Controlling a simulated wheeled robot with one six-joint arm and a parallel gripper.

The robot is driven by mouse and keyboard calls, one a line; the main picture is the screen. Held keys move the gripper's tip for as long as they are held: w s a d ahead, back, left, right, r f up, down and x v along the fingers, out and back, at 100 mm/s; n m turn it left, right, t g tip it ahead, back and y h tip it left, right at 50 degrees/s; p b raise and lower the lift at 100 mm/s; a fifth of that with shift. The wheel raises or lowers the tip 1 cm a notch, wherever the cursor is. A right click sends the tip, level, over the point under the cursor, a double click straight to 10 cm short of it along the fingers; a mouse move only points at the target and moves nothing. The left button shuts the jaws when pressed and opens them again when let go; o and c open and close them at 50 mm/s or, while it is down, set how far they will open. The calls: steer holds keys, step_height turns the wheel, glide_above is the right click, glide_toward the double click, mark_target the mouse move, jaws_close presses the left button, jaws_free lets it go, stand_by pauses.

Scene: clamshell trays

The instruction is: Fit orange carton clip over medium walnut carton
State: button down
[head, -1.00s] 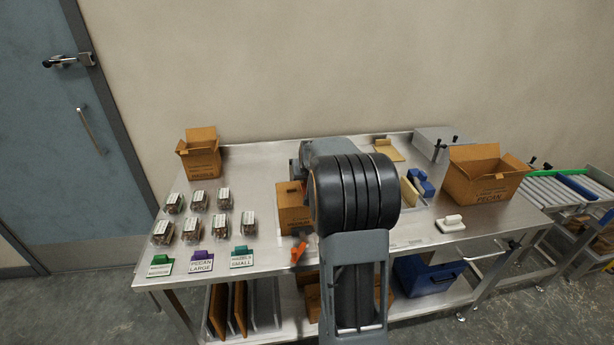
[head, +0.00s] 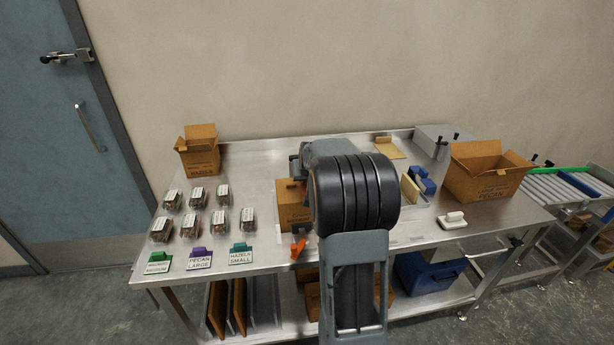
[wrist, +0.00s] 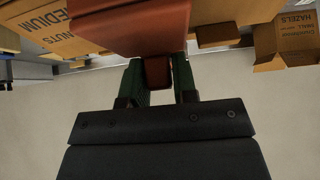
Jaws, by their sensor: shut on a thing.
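The orange carton clip (head: 298,249) shows in the head view low at the front of the medium walnut carton (head: 291,206), left of my arm. In the wrist view my gripper (wrist: 158,78) has its green fingers shut on the clip (wrist: 135,28), which looks red-brown and fills the top middle. The walnut carton (wrist: 75,38), marked MEDIUM, is at the upper left there, beside the clip. My arm hides the carton's right part and most of my gripper in the head view. I cannot tell whether clip and carton touch.
Several clear nut trays (head: 197,196) and label stands (head: 199,259) are on the left of the steel table. A hazel carton (head: 199,154) stands at the back left, an open pecan carton (head: 484,176) at the right. A white-handled tool (head: 452,220) lies front right.

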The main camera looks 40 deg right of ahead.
steer(key=shift+f+b, duration=1.05)
steer(key=shift+f, duration=0.2)
steer(key=c, duration=0.8)
jaws_free()
steer(key=b+v, duration=0.1)
steer(key=v, duration=1.3)
steer(key=shift+f, duration=0.1)
